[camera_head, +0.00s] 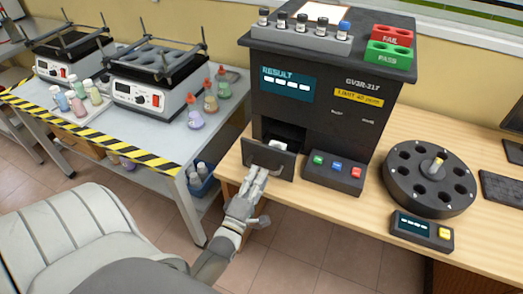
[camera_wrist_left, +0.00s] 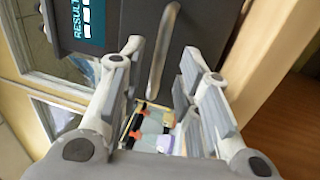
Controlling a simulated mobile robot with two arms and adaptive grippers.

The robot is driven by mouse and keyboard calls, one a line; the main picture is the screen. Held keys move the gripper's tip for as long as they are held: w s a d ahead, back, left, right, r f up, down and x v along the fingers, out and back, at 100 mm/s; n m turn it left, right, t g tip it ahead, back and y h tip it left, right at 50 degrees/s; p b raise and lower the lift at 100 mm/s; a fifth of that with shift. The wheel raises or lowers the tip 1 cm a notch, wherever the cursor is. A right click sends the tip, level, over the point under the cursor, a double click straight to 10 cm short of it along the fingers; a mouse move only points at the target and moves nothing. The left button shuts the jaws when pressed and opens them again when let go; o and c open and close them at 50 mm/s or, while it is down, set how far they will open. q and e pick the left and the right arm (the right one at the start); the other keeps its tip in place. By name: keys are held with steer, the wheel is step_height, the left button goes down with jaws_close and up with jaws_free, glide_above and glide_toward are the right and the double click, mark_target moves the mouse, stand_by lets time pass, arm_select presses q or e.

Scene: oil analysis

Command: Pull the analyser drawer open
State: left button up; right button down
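The analyser (camera_head: 325,85) is a dark box with a blue RESULT screen, standing on the wooden desk. Its drawer front (camera_head: 284,166) stands out from the body at the lower left, with a dark opening (camera_head: 284,133) above and behind it. My left gripper (camera_head: 260,175) is at the drawer front. In the left wrist view the gripper (camera_wrist_left: 160,55) is open. The grey bar handle (camera_wrist_left: 163,48) shows between and just beyond its fingertips, and contact cannot be told. The handle is mostly hidden by the fingers in the head view. My right gripper is not in view.
A button box (camera_head: 333,175) sits just right of the drawer, with a black round carousel (camera_head: 430,178) beyond it. Vials and PASS/FAIL trays top the analyser. A grey bench (camera_head: 150,135) with hazard tape stands left, beyond a floor gap.

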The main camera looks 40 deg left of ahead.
arm_select(q)
steer(key=v, duration=0.8)
steer(key=shift+s, duration=0.15)
